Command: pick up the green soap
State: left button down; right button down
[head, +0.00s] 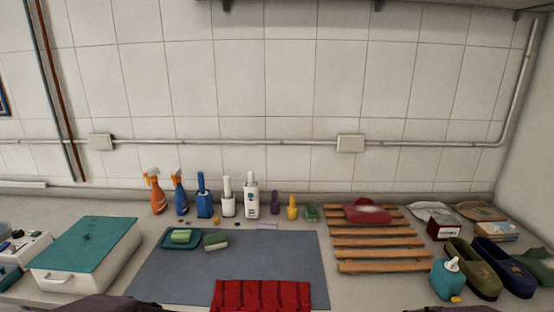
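A light green block (181,236), which looks like the green soap, sits in a small teal dish (196,244) on the grey mat. A second block, green on top with a paler side (216,242), lies on the mat just right of the dish; it may be a sponge. Another small green item (311,211) stands at the back, left of the wooden rack; it is too small to identify. Neither of my grippers shows in the head view. Only dark shapes, possibly parts of my arms, show at the bottom edge.
The grey mat (285,258) is mostly bare, with a red striped cloth (262,296) at its front. Spray bottles (158,195) and other bottles line the back. A teal-lidded box (85,245) stands left; a slatted wooden rack (375,242), teal bottle (446,281) and shoes (475,271) stand right.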

aim_at(185, 235)
jog(key=i+j, duration=0.1)
jog(key=j, duration=0.35)
jog(key=i+j+u, duration=0.15)
jog(key=j, duration=0.7)
jog(key=i+j+u, duration=0.1)
jog(key=j, duration=0.3)
jog(key=i+j+u, duration=0.1)
jog(key=j, duration=0.3)
jog(key=i+j, duration=0.2)
jog(key=j, duration=0.2)
jog(key=i+j+u, duration=0.15)
jog(key=j, duration=0.25)
